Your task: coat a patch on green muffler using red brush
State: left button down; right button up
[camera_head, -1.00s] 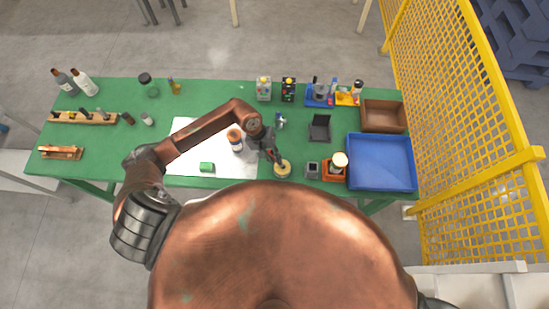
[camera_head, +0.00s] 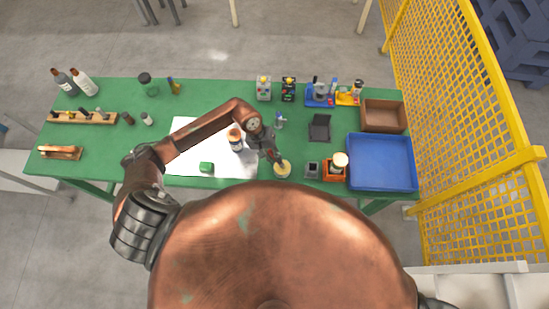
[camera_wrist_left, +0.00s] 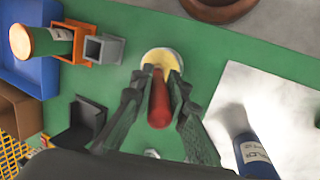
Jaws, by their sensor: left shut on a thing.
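My left gripper (camera_head: 277,156) is shut on the red brush (camera_wrist_left: 159,100), whose handle stands between the fingers in the left wrist view. The gripper is right above a round pot with a pale yellow top (camera_head: 283,170), which also shows behind the fingers in the left wrist view (camera_wrist_left: 160,58). The brush's far end meets the pot in the picture; I cannot tell whether it touches the contents. The green muffler (camera_head: 206,167), a small green block, lies on a white sheet (camera_head: 185,150), left of the gripper and apart from it. My right gripper is out of view.
A bottle with a brown cap (camera_head: 235,140) stands on the sheet under my left arm. A grey box (camera_head: 312,170), an orange holder (camera_head: 334,172) and a blue tray (camera_head: 353,185) are to the right. A black stand (camera_head: 320,127) is behind.

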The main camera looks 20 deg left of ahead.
pick_arm(q)
jog(key=shift+s+f+b, duration=0.15)
jog(key=shift+f+b, duration=0.05)
jog(key=shift+b, duration=0.2)
dwell(1.5)
jog(key=shift+r+p, duration=0.65)
jog(key=shift+r, duration=2.95)
